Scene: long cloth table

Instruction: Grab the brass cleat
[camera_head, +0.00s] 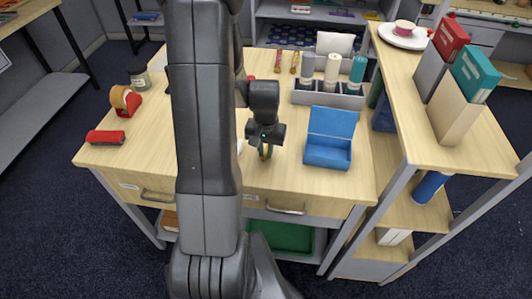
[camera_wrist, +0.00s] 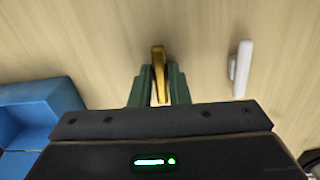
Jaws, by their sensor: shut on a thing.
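The brass cleat (camera_wrist: 158,62) is a slim golden piece between the two green fingers of my gripper (camera_wrist: 158,84) in the wrist view. The fingers are shut on it from both sides, and its far end sticks out past the fingertips. Its near end is hidden by the gripper body. In the head view my gripper (camera_head: 265,152) points down at the wooden tabletop (camera_head: 285,178), left of the blue box. The cleat is too small to make out clearly there. I cannot tell whether it touches the table.
A white handle-like piece (camera_wrist: 241,68) lies beside the gripper. An open blue box (camera_head: 328,152) stands close on the right. A grey holder (camera_head: 328,100) with bottles is behind it. A red tape dispenser (camera_head: 126,103) and red stapler-like block (camera_head: 105,137) sit left. Bare table lies in front.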

